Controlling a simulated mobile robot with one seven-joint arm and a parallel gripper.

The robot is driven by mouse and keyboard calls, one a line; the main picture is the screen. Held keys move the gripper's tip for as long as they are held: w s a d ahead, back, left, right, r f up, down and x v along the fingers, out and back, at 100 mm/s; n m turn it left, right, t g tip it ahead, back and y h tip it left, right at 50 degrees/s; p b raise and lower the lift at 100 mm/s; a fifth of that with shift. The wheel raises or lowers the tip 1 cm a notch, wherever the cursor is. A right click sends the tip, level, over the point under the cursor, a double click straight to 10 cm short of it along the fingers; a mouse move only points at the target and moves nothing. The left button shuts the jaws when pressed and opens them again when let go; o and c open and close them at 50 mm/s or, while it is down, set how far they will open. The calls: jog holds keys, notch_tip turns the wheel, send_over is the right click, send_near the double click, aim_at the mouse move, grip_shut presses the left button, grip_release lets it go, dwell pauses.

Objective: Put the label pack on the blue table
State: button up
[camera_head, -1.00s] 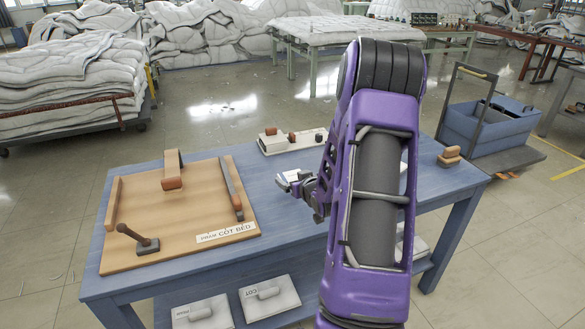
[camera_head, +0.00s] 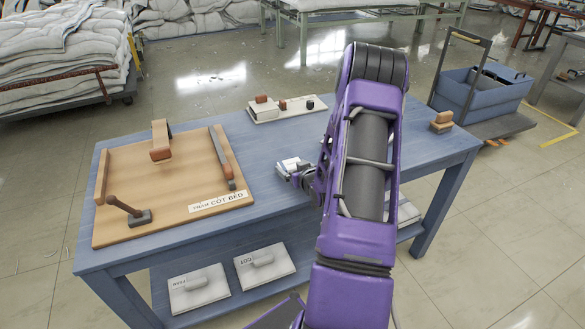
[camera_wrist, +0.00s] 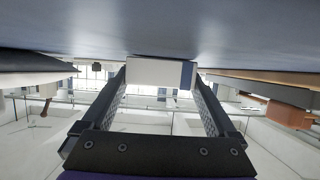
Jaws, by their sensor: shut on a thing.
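The label pack, a small white block with a blue end, shows in the head view (camera_head: 291,163) and in the wrist view (camera_wrist: 155,73). My gripper (camera_head: 289,168) is shut on it; both fingers also show in the wrist view (camera_wrist: 160,78). The blue table (camera_head: 270,215) lies below the pack, which is right of the wooden board. In the wrist view the pack's edge borders the blue-grey tabletop (camera_wrist: 160,25); I cannot tell whether they touch. My arm hides part of the tabletop on the right.
A wooden board (camera_head: 185,195) with tools and a label covers the table's left. A pale tray (camera_head: 265,115) with small blocks lies at the back. Brown blocks (camera_head: 441,122) stand at the right corner. Clear tabletop lies between board and arm. A blue cart (camera_head: 470,95) stands behind right.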

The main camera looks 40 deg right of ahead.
jog(key=shift+f+b, duration=0.2)
jog(key=shift+b, duration=0.1)
jog(key=o, duration=1)
jog(key=shift+r, duration=0.1)
jog(key=shift+r, duration=0.15)
jog(key=shift+s+r+p, duration=0.1)
jog(key=shift+r+p, duration=0.05)
jog(key=shift+p, duration=0.25)
jog(key=v, duration=1.1)
jog(key=shift+s+a, duration=0.15)
jog(key=shift+s, duration=0.25)
